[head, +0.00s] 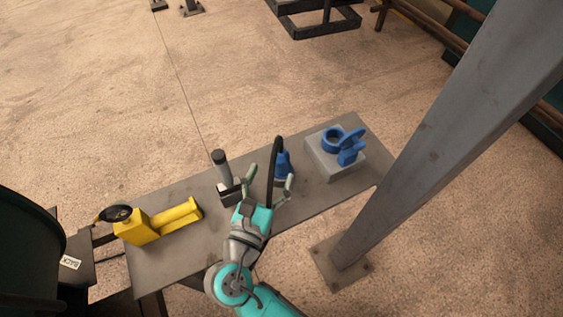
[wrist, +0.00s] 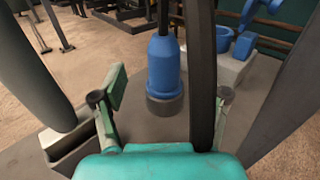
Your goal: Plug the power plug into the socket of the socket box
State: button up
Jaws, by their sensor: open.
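The power plug (head: 283,165) is blue and stands upright on the table, with a black cable (head: 272,160) arching from its top toward my arm. In the wrist view the plug (wrist: 163,70) shows a dark grey lower end, and the cable (wrist: 203,75) passes close in front of the camera. My gripper (head: 270,174) is open and empty, with the plug just beyond and between its fingers, apparently apart from it. The socket box (head: 322,164) is a light grey block to the right of the plug, with a round blue socket (head: 332,141) and a raised blue lid (head: 351,147).
A dark holder with a grey cylindrical handle (head: 221,162) stands close to my left finger. A yellow device with a black wheel (head: 152,226) lies at the table's left. A thick grey post (head: 440,140) rises beside the table's right end. The table (head: 180,262) is bare at front left.

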aim_at(278, 166)
jog(key=shift+d+f+x, duration=0.1)
jog(key=shift+f+x, duration=0.05)
jog(key=shift+x, duration=1.4)
jog(key=shift+d+f+x, duration=0.15)
jog(key=shift+f+x, duration=0.05)
jog(key=shift+x, duration=1.35)
jog(key=shift+s+a, duration=0.1)
jog(key=c, duration=1.4)
